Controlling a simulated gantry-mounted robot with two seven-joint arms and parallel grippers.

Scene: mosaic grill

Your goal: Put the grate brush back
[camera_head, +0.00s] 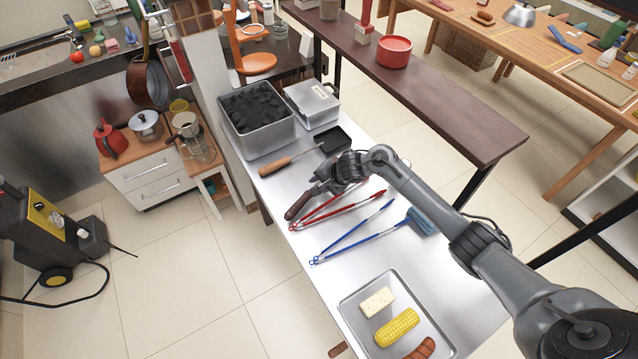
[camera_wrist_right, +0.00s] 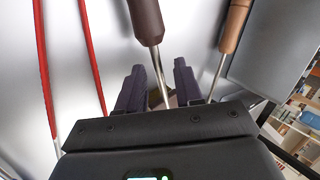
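A tool with a dark brown handle (camera_head: 297,206) lies on the steel table (camera_head: 290,262); it looks like the grate brush, but its head is hidden by my right gripper. My right gripper (camera_head: 325,182) is low over the tool's far part. In the right wrist view, the dark handle (camera_wrist_right: 146,22) leads to a thin metal shaft that runs between the two spread fingers of the gripper (camera_wrist_right: 158,85). Gaps show on both sides of the shaft, so the fingers are not closed on it. My left gripper is out of view.
Red tongs (camera_head: 335,208) lie close beside the tool, with blue tongs (camera_head: 357,240) nearer. A wooden-handled turner (camera_head: 276,167) lies on the other side. A coal bin (camera_head: 262,137), a lidded steel box (camera_head: 315,103) and a food tray (camera_head: 352,322) stand on the table.

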